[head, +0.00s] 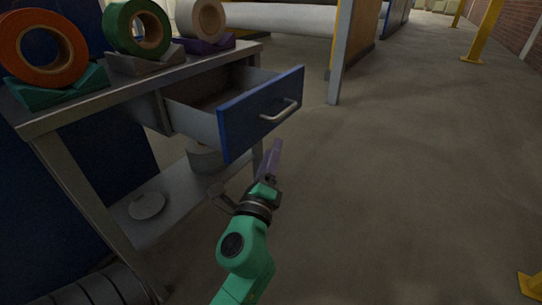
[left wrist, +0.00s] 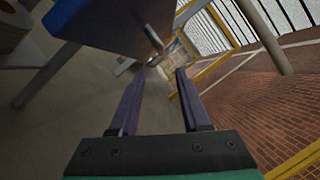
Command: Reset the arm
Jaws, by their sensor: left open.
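My left arm is green and reaches up from the bottom of the head view. My left gripper (head: 275,148) has purple fingers and sits just below and in front of the blue drawer front. In the left wrist view the two fingers of my left gripper (left wrist: 160,80) stand wide apart with nothing between them. The blue drawer (head: 258,112) is pulled out and its metal handle (head: 278,111) is free of the fingers. My right gripper shows in neither view.
The workbench (head: 95,100) stands at the left. A lower shelf (head: 165,200) holds round items. The floor (head: 400,180) to the right is clear.

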